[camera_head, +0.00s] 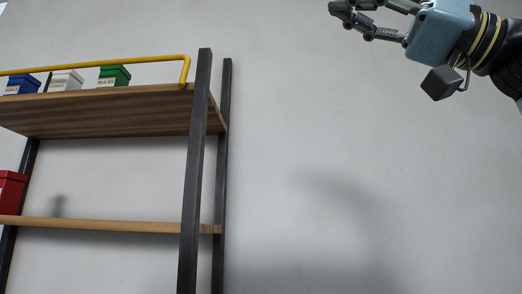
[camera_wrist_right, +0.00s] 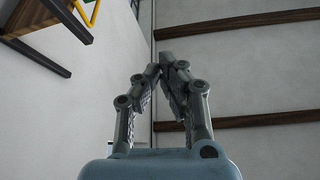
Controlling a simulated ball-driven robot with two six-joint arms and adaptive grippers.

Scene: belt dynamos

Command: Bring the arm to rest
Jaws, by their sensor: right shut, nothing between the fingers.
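My right gripper (camera_head: 338,12) is high at the top right of the head view, its arm coming in from the right edge. Its fingers point left and stand clear of the shelf. In the right wrist view the gripper (camera_wrist_right: 168,60) is shut, with its fingertips together and nothing between them. My left gripper is in neither view.
A shelf unit with a wooden upper board (camera_head: 120,112), dark posts (camera_head: 195,170) and a yellow rail (camera_head: 130,61) stands at left. Blue (camera_head: 22,84), white (camera_head: 65,80) and green (camera_head: 113,76) boxes sit on top, a red box (camera_head: 11,191) lower. Bare wall (camera_head: 350,150) fills the right.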

